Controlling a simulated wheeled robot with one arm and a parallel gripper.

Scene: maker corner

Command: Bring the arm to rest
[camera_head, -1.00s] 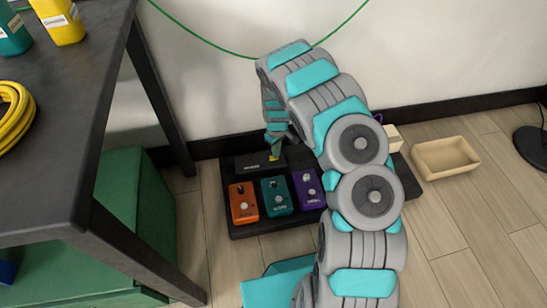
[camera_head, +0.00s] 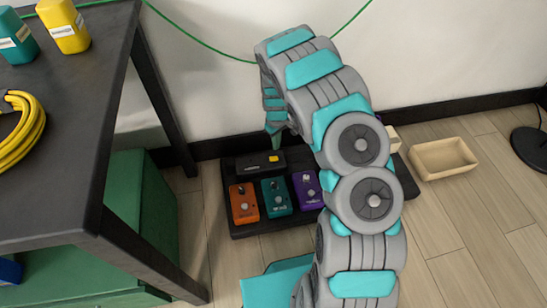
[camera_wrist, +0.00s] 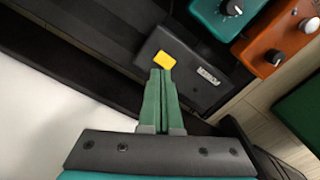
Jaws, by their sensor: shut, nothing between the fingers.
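My arm reaches from the bottom of the head view up and over to the floor board by the wall. My gripper (camera_wrist: 160,75) is shut and empty in the wrist view, its two green fingers together. In that view its tips overlap the near edge of a black box (camera_wrist: 190,85) with a yellow square (camera_wrist: 165,60) on top. In the head view the gripper (camera_head: 273,143) shows just above and behind the same black box (camera_head: 258,163). I cannot tell the exact gap between the tips and the box.
Orange (camera_head: 243,203), teal (camera_head: 276,197) and purple (camera_head: 307,190) pedals sit on a black board (camera_head: 262,226). A tan tray (camera_head: 443,157) lies at right. A dark table (camera_head: 75,125) with a yellow cable coil (camera_head: 22,130) and a green cabinet (camera_head: 145,210) stand at left. The wall is close behind.

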